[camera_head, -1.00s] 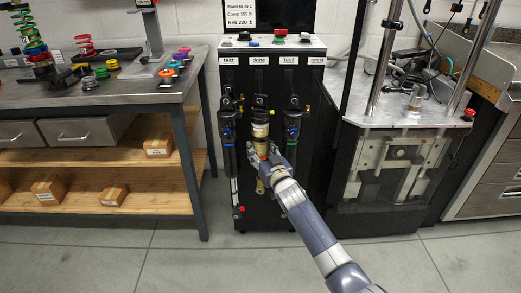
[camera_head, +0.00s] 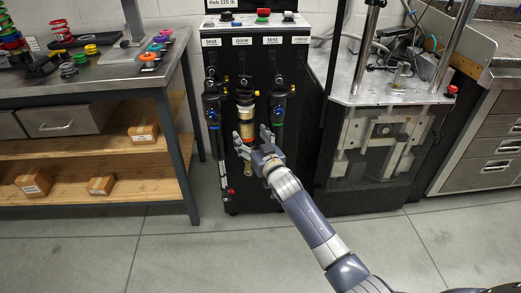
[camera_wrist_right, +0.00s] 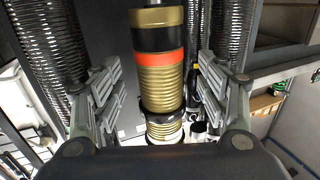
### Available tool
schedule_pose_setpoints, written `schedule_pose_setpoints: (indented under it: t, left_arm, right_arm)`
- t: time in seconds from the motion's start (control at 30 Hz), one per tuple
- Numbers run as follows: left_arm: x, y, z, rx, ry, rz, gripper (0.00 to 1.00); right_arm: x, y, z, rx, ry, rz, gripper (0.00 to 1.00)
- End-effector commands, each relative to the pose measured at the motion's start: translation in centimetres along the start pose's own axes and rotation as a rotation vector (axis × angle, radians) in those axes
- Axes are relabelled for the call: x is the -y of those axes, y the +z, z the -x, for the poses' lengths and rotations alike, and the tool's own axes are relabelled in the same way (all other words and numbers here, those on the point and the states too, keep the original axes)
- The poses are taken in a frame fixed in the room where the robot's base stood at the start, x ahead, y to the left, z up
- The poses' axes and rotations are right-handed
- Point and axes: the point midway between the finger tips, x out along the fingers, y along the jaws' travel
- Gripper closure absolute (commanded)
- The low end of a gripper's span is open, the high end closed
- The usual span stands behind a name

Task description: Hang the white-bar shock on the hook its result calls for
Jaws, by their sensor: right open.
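A gold-bodied shock (camera_head: 245,112) with a pale band and a red band hangs upright under the hook labelled done (camera_head: 241,41). A blue-banded shock (camera_head: 212,112) hangs under the left test label (camera_head: 210,42), and a green-banded shock (camera_head: 279,105) under the right test label (camera_head: 273,40). No shock hangs under the retest label (camera_head: 301,40). My right gripper (camera_head: 252,138) is open at the lower part of the gold shock. In the right wrist view the gold shock (camera_wrist_right: 160,85) stands between my spread fingers, with gaps on both sides. My left gripper is out of view.
The black hook cabinet (camera_head: 262,190) has knobs on top and a partly cut-off screen above. A workbench (camera_head: 110,84) with coloured rings stands at left. The dyno machine (camera_head: 380,150) stands at right. The floor in front is clear.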

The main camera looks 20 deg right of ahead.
Motion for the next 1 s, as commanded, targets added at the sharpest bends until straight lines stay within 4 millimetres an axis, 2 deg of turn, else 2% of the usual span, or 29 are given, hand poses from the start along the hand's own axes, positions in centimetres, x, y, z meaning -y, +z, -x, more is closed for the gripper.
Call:
schedule_pose_setpoints:
  t: [0.2, 0.43, 0.63, 1.0]
  left_arm:
    - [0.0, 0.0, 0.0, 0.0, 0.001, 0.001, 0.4]
    - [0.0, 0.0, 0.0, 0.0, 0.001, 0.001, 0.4]
    - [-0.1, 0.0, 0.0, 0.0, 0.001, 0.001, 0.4]
    - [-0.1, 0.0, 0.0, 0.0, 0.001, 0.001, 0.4]
  right_arm:
    - [0.0, 0.1, 4.0, 0.0, 0.0, 0.0, 0.33]
    - [-0.1, -0.1, 7.1, -0.002, 0.0, 0.0, 0.33]
    - [0.0, -0.2, 8.2, -0.004, 0.0, 0.001, 0.33]
    - [0.0, -0.2, 8.3, -0.004, 0.0, 0.0, 0.33]
